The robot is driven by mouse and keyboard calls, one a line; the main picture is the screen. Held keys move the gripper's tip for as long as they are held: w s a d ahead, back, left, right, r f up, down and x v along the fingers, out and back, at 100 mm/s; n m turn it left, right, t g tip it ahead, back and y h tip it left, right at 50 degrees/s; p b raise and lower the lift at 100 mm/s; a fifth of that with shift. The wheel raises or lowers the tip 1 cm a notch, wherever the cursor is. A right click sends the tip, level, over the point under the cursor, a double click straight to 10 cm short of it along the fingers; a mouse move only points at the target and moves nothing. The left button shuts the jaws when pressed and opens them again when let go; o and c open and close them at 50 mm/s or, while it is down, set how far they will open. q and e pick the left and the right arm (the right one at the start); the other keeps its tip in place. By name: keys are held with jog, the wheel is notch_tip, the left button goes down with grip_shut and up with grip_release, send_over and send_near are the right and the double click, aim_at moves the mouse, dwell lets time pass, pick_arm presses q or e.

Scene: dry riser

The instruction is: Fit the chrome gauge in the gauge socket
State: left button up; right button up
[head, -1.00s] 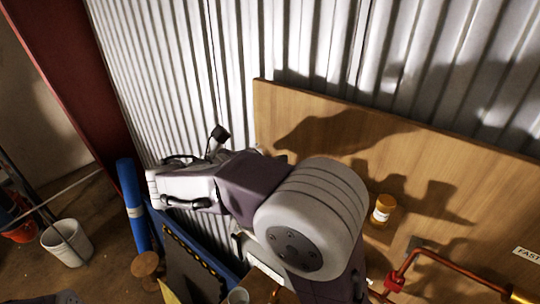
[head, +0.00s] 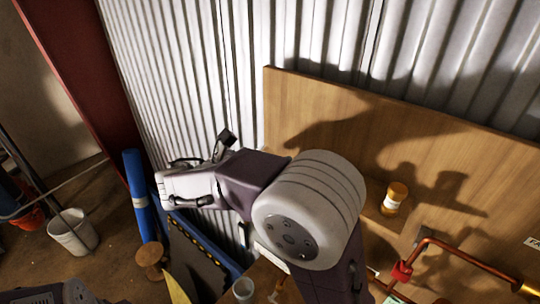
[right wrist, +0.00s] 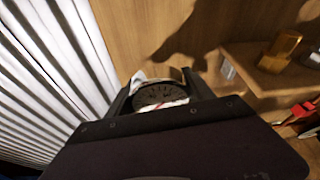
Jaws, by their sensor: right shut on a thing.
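In the right wrist view my right gripper (right wrist: 162,94) is shut on a round gauge (right wrist: 158,97) with a dark, marked dial and a pale rim. The gauge sits between the two fingers, in front of the wooden board. Its lower part is hidden by the gripper body. I cannot pick out the gauge socket in either view. My left gripper is not in view.
A wooden board (head: 320,115) stands against corrugated metal. A small shelf holds an amber jar (head: 394,197). Copper pipe (head: 450,250) with a red fitting (head: 402,271) runs at lower right. A blue roll (head: 140,195) and white bucket (head: 72,231) stand at left.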

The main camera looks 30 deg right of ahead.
notch_tip(320, 180, down, 3)
jog(key=shift+b, duration=0.8)
jog(key=o, duration=1.7)
jog(key=shift+d, duration=0.1)
jog(key=shift+s+a, duration=0.1)
jog(key=shift+a, duration=0.4)
jog(key=b+v, duration=0.2)
jog(key=v, duration=0.6)
jog(key=shift+r, duration=0.2)
